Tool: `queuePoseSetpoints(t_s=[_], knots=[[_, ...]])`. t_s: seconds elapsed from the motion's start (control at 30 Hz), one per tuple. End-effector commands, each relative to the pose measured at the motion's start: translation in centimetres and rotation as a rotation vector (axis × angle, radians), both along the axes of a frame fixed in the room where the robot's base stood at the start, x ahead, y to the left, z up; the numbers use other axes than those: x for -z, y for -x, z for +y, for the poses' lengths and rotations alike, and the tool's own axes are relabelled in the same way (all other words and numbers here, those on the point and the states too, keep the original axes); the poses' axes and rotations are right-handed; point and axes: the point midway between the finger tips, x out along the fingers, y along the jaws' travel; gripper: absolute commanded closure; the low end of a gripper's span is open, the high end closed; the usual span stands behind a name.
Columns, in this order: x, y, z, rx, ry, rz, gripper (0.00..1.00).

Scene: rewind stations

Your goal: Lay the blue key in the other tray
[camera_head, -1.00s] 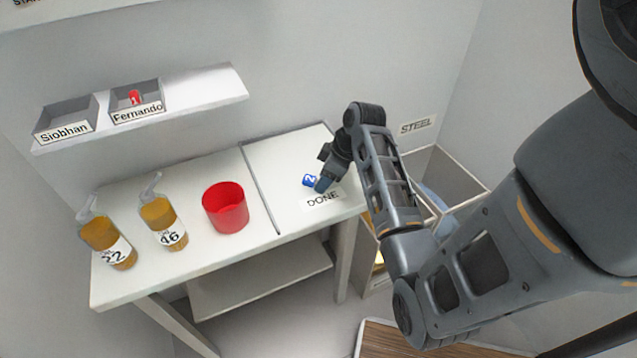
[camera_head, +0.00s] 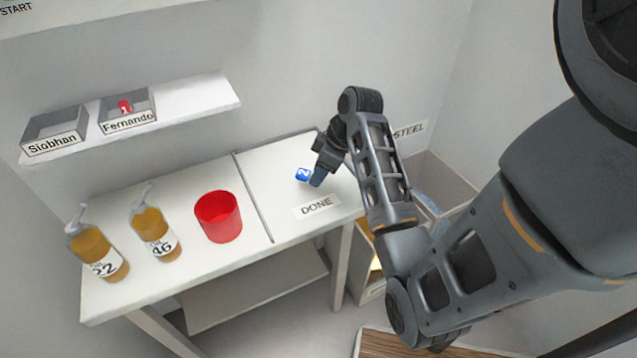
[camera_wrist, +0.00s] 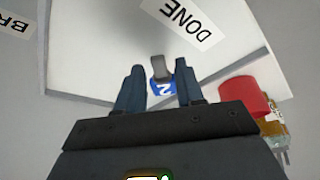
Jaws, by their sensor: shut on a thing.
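The blue key, marked 2 (camera_head: 302,174), has a blue head and a grey shaft, seen also in the wrist view (camera_wrist: 162,84). My gripper (camera_head: 315,178) is shut on it, with its fingers on either side in the wrist view (camera_wrist: 160,85). The key appears to be a little above the white table, behind the DONE label (camera_head: 318,207). The Siobhan tray (camera_head: 54,145) on the wall shelf looks empty. The Fernando tray (camera_head: 128,124) beside it holds a red key, marked 1 (camera_head: 125,106).
A red cup (camera_head: 218,217) and two amber pump bottles, 46 (camera_head: 155,235) and 22 (camera_head: 97,252), stand on the table's left half. A thin dark seam (camera_head: 252,198) divides the tabletop. Open bins (camera_head: 440,190) stand at the right, below the STEEL sign.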

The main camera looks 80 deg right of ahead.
Motion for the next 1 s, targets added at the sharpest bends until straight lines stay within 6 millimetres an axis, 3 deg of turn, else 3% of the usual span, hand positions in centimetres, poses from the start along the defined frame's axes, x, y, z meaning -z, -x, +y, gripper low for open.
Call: queuePoseSetpoints(t_s=[0.1, 0.4, 0.7, 1.0], knots=[[-1.4, 3.1, -0.5, 0.011, 0.0, 0.002, 0.97], [-5.5, 9.3, -1.3, 0.009, -0.003, 0.003, 0.97], [-6.4, 11.1, -1.5, 0.006, -0.004, 0.003, 0.97], [-6.5, 10.9, -1.8, 0.013, -0.002, 0.004, 0.97]])
